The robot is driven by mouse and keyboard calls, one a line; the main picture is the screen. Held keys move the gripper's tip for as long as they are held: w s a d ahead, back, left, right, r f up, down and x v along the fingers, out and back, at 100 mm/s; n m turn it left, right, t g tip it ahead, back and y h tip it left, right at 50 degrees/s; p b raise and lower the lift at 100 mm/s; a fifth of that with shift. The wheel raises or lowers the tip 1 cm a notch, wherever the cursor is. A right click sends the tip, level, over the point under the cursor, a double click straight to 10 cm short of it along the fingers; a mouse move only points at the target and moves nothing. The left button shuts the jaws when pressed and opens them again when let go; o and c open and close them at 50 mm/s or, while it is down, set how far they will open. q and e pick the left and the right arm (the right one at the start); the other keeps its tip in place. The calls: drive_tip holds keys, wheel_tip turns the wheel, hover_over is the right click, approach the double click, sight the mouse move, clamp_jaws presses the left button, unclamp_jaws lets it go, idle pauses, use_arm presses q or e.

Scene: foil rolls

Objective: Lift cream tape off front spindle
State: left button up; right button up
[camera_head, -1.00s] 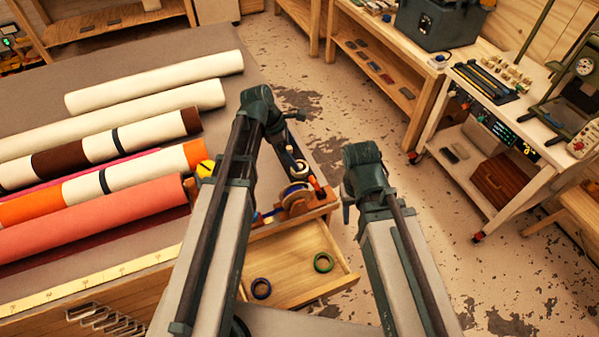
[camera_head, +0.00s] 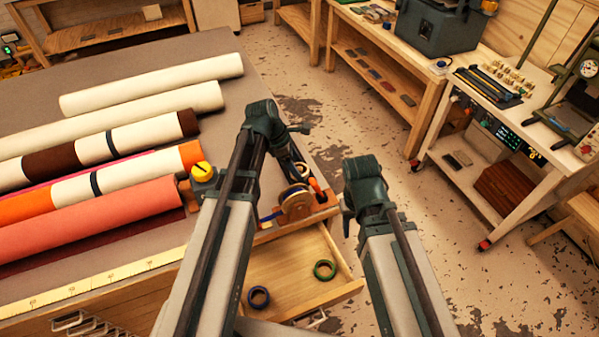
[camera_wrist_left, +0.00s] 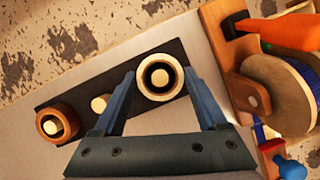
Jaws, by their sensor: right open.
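In the left wrist view the cream tape (camera_wrist_left: 143,87) is a pale ring with a dark core. A wooden spindle end shows in its hole. My left gripper (camera_wrist_left: 160,80) has one finger on each side of the tape, very close to it; I cannot tell whether they press on it. A bare spindle (camera_wrist_left: 99,103) and a brown roll (camera_wrist_left: 48,122) stand to the left on the same dark strip. In the head view my left arm hides most of this rack. My right gripper (camera_head: 349,206) hangs apart over the floor side, its fingers mostly hidden.
A wooden dispenser (camera_head: 297,203) stands close to the rack, with an orange handle (camera_wrist_left: 285,32) beside it. An open drawer (camera_head: 290,262) below holds a blue ring (camera_head: 258,298) and a green ring (camera_head: 324,269). Large rolls (camera_head: 100,215) cover the table at left.

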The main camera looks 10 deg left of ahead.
use_arm(q)
drive_tip(key=c, duration=0.9)
wheel_tip(320, 180, up, 10)
drive_tip(key=p, duration=1)
